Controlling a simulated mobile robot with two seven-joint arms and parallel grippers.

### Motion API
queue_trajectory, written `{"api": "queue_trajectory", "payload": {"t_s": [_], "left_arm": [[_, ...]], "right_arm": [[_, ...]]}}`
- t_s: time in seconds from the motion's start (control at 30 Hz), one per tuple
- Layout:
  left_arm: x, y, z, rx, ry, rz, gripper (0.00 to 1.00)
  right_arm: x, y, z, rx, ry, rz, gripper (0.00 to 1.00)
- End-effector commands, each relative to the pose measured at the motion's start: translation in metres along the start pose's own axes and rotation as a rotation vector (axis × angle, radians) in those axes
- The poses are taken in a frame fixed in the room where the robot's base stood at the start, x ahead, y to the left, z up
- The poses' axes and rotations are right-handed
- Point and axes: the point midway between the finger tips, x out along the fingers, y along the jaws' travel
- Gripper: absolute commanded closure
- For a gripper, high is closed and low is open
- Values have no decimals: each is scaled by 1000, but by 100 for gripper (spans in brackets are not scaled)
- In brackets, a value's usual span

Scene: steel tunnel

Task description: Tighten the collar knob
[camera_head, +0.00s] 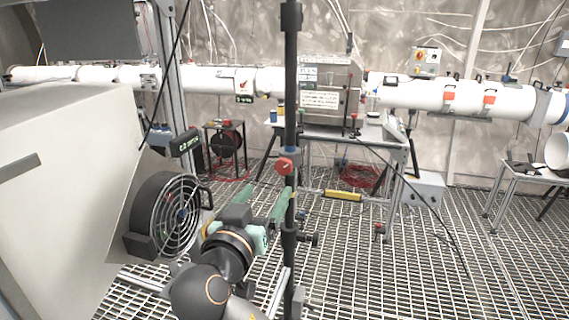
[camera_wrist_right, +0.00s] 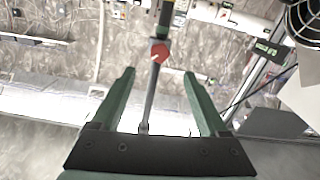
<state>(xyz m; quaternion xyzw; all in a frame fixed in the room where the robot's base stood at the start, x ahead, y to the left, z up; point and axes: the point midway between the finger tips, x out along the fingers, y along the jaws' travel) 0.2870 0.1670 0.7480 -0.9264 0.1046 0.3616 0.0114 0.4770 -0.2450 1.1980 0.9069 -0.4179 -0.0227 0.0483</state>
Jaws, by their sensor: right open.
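A red collar knob (camera_head: 286,165) sits on a collar of the dark upright pole (camera_head: 291,100), near the middle of the head view. In the right wrist view the red knob (camera_wrist_right: 159,52) shows just beyond the fingertips, roughly centred between them. My right gripper (camera_head: 267,190) is open, with green fingers reaching up towards the pole. The knob appears apart from the fingers, and nothing is held. In the wrist view the pole passes between the two fingers of the right gripper (camera_wrist_right: 159,74). My left gripper is not in view.
A black fan (camera_head: 172,215) stands left of my right arm, beside a large pale box (camera_head: 60,180). A lower black clamp knob (camera_head: 309,239) juts from the pole. A steel table (camera_head: 385,134) and white beam pipe (camera_head: 425,95) stand behind.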

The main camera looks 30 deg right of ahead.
Motion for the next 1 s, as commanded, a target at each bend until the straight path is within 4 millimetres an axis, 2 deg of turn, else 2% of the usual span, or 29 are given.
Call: {"api": "queue_trajectory", "payload": {"t_s": [0.3,0.5,0.7,1.0], "left_arm": [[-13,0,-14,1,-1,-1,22],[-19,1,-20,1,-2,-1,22],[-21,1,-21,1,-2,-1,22],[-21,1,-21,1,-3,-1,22]], "right_arm": [[64,2,-4,-3,3,6,22],[97,2,-3,-3,2,4,22],[112,1,-1,-1,1,2,22],[114,1,0,1,0,1,22]]}}
